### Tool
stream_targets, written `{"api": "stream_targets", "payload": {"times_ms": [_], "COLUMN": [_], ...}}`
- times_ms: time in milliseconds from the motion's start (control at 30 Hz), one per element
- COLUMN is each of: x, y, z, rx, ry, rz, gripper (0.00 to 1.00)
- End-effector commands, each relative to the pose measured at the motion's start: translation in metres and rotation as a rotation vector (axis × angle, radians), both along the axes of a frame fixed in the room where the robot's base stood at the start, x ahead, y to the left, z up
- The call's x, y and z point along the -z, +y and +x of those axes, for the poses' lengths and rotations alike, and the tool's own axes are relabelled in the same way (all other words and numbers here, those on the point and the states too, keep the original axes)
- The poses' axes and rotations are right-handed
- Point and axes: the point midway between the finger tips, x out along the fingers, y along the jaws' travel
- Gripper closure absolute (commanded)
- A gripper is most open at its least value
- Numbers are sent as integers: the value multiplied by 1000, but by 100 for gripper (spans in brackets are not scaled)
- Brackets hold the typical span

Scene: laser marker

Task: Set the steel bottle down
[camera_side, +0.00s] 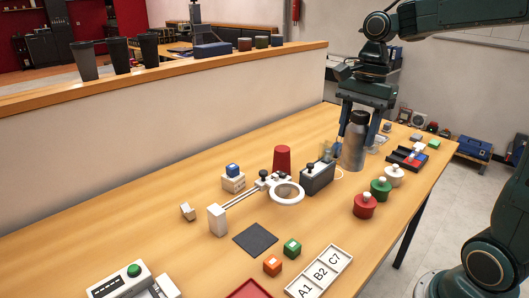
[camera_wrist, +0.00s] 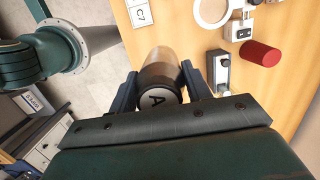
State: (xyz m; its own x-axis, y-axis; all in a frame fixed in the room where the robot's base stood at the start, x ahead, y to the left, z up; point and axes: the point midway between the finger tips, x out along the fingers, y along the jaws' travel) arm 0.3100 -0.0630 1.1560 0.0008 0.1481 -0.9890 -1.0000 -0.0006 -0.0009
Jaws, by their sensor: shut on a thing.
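The steel bottle (camera_side: 354,146) is a grey metal cylinder with a narrower cap. It is upright at the far part of the table. My gripper (camera_side: 359,125) comes down from above, with one finger on each side of the bottle, and is shut on it. In the wrist view the bottle (camera_wrist: 160,76) sits between the two fingers (camera_wrist: 160,88), its cap marked with a letter A facing the camera. I cannot tell whether the bottle's base touches the table.
A grey box (camera_side: 318,177) stands just left of the bottle, near a ring-shaped stand (camera_side: 287,192) and a red cylinder (camera_side: 282,159). Red, green and white knobbed weights (camera_side: 364,206) line the right edge.

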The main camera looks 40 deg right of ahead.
Motion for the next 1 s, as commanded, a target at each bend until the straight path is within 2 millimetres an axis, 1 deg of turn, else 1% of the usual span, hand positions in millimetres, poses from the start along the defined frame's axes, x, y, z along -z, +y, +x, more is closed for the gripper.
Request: {"api": "stream_targets", "payload": {"times_ms": [167,700,800,900,1000], "x": [19,119,135,147,153], "y": [1,1,0,0,0], "z": [0,-1,0,-1,0], "rx": [-2,-1,-1,0,-1], "ry": [4,6,5,5,2], "rz": [2,1,0,0,0], "gripper": [77,77,77,77,77]}}
